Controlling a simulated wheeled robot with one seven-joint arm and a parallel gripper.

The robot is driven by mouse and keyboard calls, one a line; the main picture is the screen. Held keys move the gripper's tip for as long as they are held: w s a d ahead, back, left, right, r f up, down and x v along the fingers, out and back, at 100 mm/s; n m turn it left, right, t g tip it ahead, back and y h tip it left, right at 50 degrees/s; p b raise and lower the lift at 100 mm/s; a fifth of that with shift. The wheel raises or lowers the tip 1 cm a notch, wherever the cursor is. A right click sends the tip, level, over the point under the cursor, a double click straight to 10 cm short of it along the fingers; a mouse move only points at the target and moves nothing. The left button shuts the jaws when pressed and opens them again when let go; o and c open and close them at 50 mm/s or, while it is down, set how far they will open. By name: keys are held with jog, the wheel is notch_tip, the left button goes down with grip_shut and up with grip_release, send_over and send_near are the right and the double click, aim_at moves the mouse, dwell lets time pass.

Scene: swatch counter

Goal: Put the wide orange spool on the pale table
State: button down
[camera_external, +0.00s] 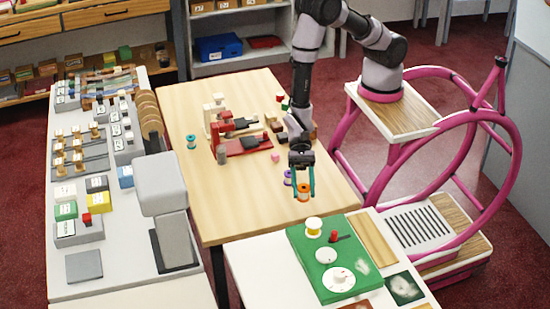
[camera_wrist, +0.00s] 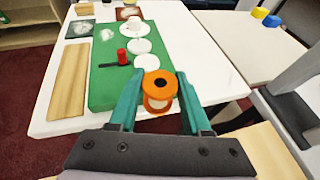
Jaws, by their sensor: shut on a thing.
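The wide orange spool (camera_external: 303,195) has orange flanges and a pale middle. My gripper (camera_external: 303,190) is shut on it, with one teal finger on each side.
A purple spool (camera_external: 288,178) is close to my gripper. The pale table's left front is bare.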

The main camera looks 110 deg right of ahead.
jog(key=w+d+f+m+t+h, duration=0.25)
jog(key=w+d+m+t, duration=0.25)
jog(key=w+d, duration=0.85)
jog(key=m+t+h, duration=0.3)
send_over(220, 191)
notch_tip(220, 191, down, 11)
jog(key=shift+d+r, duration=0.1)
jog(key=shift+f+m, duration=0.2)
jog(key=shift+m, duration=0.1)
jog(key=shift+c, duration=1.8)
grip_release()
